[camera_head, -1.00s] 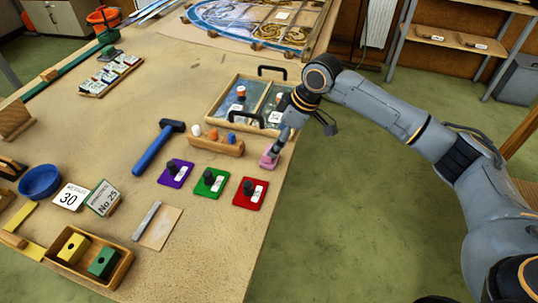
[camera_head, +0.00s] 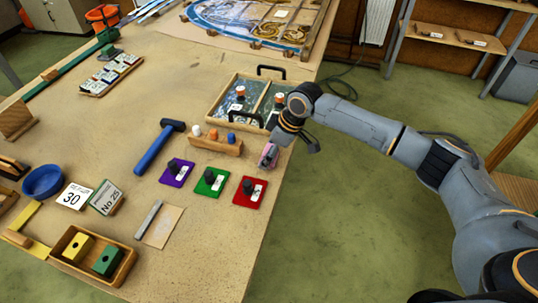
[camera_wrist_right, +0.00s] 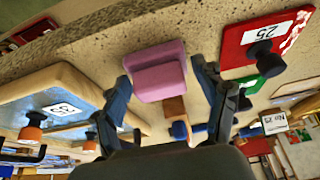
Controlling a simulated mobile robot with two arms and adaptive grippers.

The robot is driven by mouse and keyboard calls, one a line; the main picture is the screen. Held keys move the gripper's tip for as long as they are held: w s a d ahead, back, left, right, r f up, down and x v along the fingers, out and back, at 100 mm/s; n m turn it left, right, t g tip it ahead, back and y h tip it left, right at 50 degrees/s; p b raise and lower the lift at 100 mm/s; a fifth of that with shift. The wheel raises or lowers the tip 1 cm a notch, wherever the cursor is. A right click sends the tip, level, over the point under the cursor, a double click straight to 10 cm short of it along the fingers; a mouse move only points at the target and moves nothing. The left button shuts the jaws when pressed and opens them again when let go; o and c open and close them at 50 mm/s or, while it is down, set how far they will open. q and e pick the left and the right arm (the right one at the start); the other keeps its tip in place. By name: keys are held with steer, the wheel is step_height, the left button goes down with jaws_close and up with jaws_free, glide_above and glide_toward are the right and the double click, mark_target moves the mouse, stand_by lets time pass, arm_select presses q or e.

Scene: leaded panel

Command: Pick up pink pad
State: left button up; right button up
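The pink pad (camera_head: 268,154) is near the right edge of the workbench, just right of the wooden block holder. My right gripper (camera_head: 272,147) is at the pad, its arm reaching in from the right. My left gripper is out of view.
Red (camera_head: 250,192), green (camera_head: 210,181) and purple (camera_head: 177,173) pads with black knobs lie nearby. The wooden holder (camera_head: 216,146) carries several pegs. A glass-bottomed tray (camera_head: 233,84) stands behind. A blue hammer (camera_head: 158,148) lies left. The bench's right edge is close.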

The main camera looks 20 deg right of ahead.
steer(key=c, duration=0.6)
steer(key=shift+c, duration=0.2)
steer(key=shift+r, duration=0.1)
steer(key=shift+r+b, duration=0.45)
steer(key=shift+r, duration=0.15)
steer(key=s+a+r+b, duration=0.2)
steer(key=s+r+b, duration=0.1)
steer(key=s+r, duration=0.8)
steer(key=s, duration=0.2)
steer(key=shift+s+a+r, duration=0.35)
steer(key=shift+a, duration=0.05)
